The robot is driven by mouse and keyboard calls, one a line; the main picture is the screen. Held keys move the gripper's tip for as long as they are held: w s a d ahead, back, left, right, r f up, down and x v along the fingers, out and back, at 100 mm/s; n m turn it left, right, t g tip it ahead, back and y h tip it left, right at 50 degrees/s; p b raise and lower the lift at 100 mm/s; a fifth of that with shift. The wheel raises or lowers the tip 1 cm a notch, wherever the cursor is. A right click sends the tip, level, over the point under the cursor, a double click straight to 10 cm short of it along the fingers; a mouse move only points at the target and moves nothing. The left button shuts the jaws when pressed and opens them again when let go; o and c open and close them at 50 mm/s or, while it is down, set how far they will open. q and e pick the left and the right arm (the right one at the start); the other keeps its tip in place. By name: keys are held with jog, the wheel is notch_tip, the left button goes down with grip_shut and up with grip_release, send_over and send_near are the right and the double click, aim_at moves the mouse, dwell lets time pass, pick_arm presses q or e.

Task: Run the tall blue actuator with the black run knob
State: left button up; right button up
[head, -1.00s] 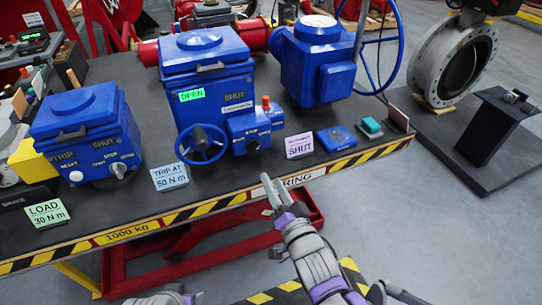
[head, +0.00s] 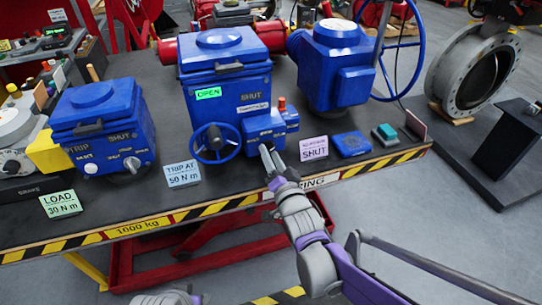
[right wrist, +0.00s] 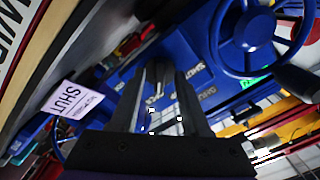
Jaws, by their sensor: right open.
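The tall blue actuator (head: 226,90) stands mid-bench, with a green display reading OPEN (head: 208,93) and a blue handwheel (head: 214,143) low on its front. A small blue control box (head: 262,124) with an orange-red top button (head: 282,102) sits at its lower right. My right gripper (head: 266,150) is open, its fingertips at the front of this box. They hide the black run knob in the head view; contact cannot be told. In the right wrist view the fingers (right wrist: 158,75) point at the blue housing, with the handwheel (right wrist: 250,38) beyond. Part of my left arm (head: 170,298) shows at the bottom edge.
A purple-white SHUT card (head: 314,148) and a blue pad (head: 352,144) lie right of my right gripper. A shorter blue actuator (head: 103,125) stands left, another blue unit (head: 338,65) right behind. A TRIP AT card (head: 182,173) stands near the striped bench edge (head: 200,211).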

jog(key=shift+c, duration=0.2)
grip_shut()
dwell(0.3)
jog(key=n+p, duration=0.1)
jog(key=n, duration=0.3)
jog(key=n+p, duration=0.1)
jog(key=n, duration=0.3)
jog(key=shift+n, duration=0.3)
dwell(0.4)
jog(key=shift+o, duration=0.2)
grip_release()
